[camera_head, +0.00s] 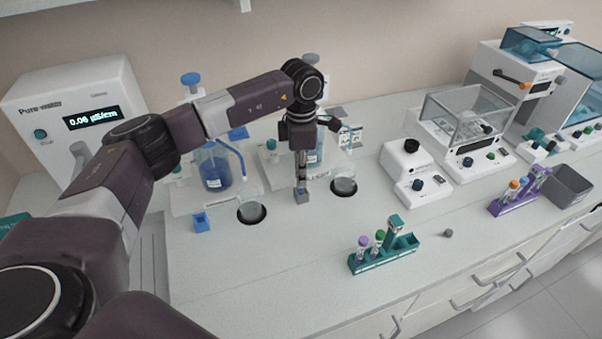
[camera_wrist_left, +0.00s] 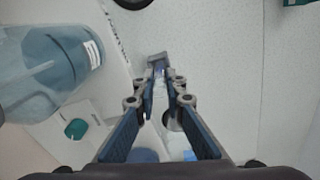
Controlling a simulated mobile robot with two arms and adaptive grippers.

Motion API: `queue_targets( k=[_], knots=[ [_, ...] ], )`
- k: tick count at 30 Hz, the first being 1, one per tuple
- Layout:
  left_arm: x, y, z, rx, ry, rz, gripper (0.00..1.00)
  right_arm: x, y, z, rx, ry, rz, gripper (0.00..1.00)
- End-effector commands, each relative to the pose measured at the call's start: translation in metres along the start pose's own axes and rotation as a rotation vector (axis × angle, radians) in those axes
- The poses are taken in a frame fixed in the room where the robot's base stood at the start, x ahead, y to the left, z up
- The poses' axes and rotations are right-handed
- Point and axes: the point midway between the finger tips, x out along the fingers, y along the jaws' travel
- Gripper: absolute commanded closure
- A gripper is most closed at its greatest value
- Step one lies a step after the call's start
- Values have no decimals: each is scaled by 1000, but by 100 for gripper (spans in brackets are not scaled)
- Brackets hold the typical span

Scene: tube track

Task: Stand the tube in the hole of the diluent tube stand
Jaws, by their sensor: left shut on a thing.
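My left gripper (camera_head: 301,178) points down over the bench and is shut on a slim, clear tube. Between the fingers in the left wrist view (camera_wrist_left: 160,88) the tube (camera_wrist_left: 159,76) shows only in part. In the head view the tube looks upright, its lower end at a small grey-blue block stand (camera_head: 302,197). The stand also shows just beyond the fingertips in the left wrist view (camera_wrist_left: 157,59). I cannot tell whether the tube's end is inside the hole or just above it. A small blue block stand (camera_head: 201,222) is farther left. My right gripper is out of view.
Two round bench openings with clear vessels (camera_head: 251,212) (camera_head: 344,186) flank the grey-blue stand. Blue-liquid bottles (camera_head: 214,168) stand behind. A green rack (camera_head: 385,254) with capped tubes and a loose grey cap (camera_head: 448,233) lie front right. The front-left bench is clear.

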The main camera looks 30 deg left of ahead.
Motion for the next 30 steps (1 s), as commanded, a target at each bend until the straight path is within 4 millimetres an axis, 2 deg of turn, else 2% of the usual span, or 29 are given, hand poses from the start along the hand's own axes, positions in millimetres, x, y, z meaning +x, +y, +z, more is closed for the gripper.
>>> queue_targets(
  k=[5, 6, 12, 30],
  knots=[
    [0, 0, 0, 0, 0, 0, 100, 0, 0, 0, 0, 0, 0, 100],
    [0, 0, 0, 0, 0, 0, 89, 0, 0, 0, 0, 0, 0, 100],
    [0, 0, 0, 0, 0, 0, 69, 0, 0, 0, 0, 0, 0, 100],
    [-3, 0, 0, 0, -1, 1, 69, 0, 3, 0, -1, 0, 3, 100]
  ],
)
